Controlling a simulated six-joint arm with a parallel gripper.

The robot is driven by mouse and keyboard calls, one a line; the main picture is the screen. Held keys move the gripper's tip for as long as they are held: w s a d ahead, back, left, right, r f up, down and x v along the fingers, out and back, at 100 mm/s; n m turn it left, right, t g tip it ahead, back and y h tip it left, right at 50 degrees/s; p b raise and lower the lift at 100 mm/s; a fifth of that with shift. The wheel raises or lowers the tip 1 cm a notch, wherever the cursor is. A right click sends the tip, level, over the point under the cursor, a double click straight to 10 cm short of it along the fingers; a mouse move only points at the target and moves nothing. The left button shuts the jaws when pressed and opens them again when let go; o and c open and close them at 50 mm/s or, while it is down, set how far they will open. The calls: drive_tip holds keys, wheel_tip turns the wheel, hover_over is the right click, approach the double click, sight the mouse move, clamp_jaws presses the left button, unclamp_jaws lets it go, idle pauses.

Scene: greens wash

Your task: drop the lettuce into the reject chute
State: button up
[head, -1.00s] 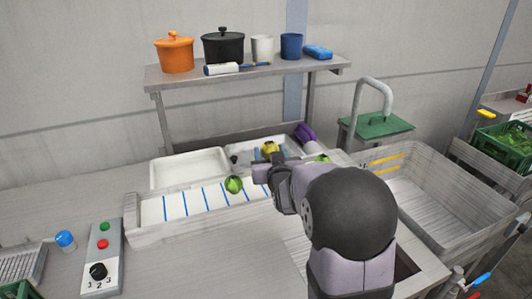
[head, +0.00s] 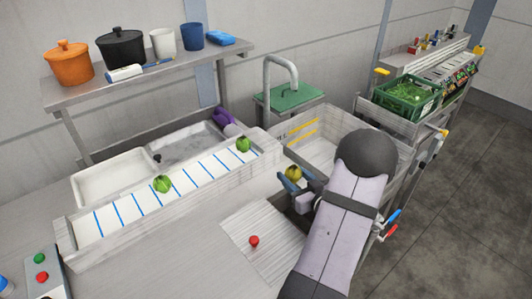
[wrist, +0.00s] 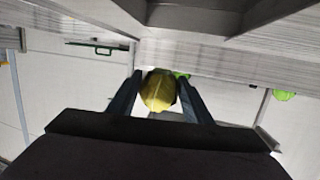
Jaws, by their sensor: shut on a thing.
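My gripper (head: 294,181) is shut on a yellowish lettuce (head: 292,173), held in the air past the right end of the belt. In the wrist view the lettuce (wrist: 158,91) sits between the two fingers of my gripper (wrist: 160,82). A dark opening (head: 303,217), which looks like the reject chute, lies below my gripper beside a ribbed metal plate. My arm partly hides it. Two green lettuces rest on the blue-striped belt: one near its middle (head: 162,184) and one near its far right end (head: 243,144).
A small red knob (head: 254,240) stands on the ribbed plate (head: 275,258). Behind my gripper is a large grey basin (head: 325,143). A green board (head: 290,96) lies beside a curved tap. A green crate of leaves (head: 408,96) stands at the right.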

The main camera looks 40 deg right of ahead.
drive_tip(key=d+f+p+v, duration=0.1)
drive_tip(key=f+p+v, duration=0.1)
drive_tip(key=v, duration=0.6)
drive_tip(key=f+b, duration=0.6)
drive_tip(key=shift+a, duration=0.2)
drive_tip(key=o, duration=1.2)
drive_tip(key=shift+c, duration=0.2)
drive_tip(key=shift+s, duration=0.1)
drive_tip(key=b+v, duration=0.1)
drive_tip(key=v, duration=0.6)
drive_tip(key=shift+s, duration=0.1)
